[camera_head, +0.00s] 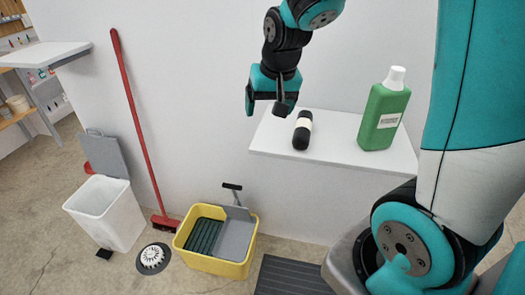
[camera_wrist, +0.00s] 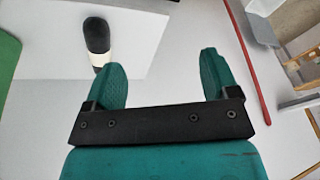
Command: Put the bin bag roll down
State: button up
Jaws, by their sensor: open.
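The bin bag roll (camera_head: 302,130) is a black cylinder with a pale band around its middle. It lies on a white wall shelf (camera_head: 345,158), left of a green bottle. In the wrist view the roll (camera_wrist: 97,36) is at the upper left, just beyond one fingertip. My gripper (camera_head: 265,108) is open and empty, above and to the left of the roll in the head view. Both teal fingers show wide apart in the wrist view, with nothing between them (camera_wrist: 165,80). The gripper is apart from the roll.
The green bottle (camera_head: 384,112) with a white cap stands on the shelf. Below are a yellow mop bucket (camera_head: 215,265), a white pedal bin (camera_head: 108,215), a red broom (camera_head: 137,115) and a round brush head (camera_head: 152,258). Another white shelf (camera_head: 45,54) is at the upper left.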

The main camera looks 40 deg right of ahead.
jog(key=s+a+r+n+g+y, duration=0.3)
jog(key=s+a+n, duration=0.8)
jog(key=s+a, duration=0.7)
jog(key=shift+s+r+n+y, duration=0.3)
jog(key=shift+s+r+y, duration=0.35)
jog(key=shift+s, duration=0.35)
